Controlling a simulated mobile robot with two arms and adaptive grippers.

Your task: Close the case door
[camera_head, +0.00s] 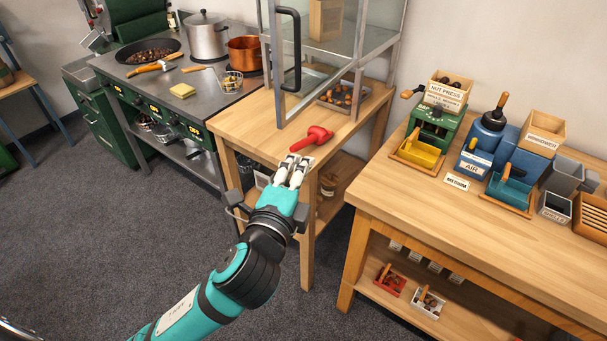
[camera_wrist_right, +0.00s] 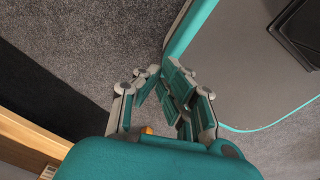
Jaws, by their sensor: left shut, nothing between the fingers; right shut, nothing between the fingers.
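The glass case (camera_head: 364,75) with a grey metal frame stands on a small wooden table. Its glass door has a black upright handle (camera_head: 296,50). The door appears to stand out from the case at an angle, its free edge toward the front left; the top is cut off by the picture's edge. My left gripper (camera_head: 294,162) is shut and empty, low in front of the table's front edge, below and apart from the handle. In the right wrist view my right gripper (camera_wrist_right: 166,82) is shut and empty above the grey carpet, far from any task object.
A red scoop (camera_head: 311,137) lies on the tabletop just beyond my left fingertips. A stove (camera_head: 180,78) with pans stands left. A workbench (camera_head: 470,225) with presses and bins stands right.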

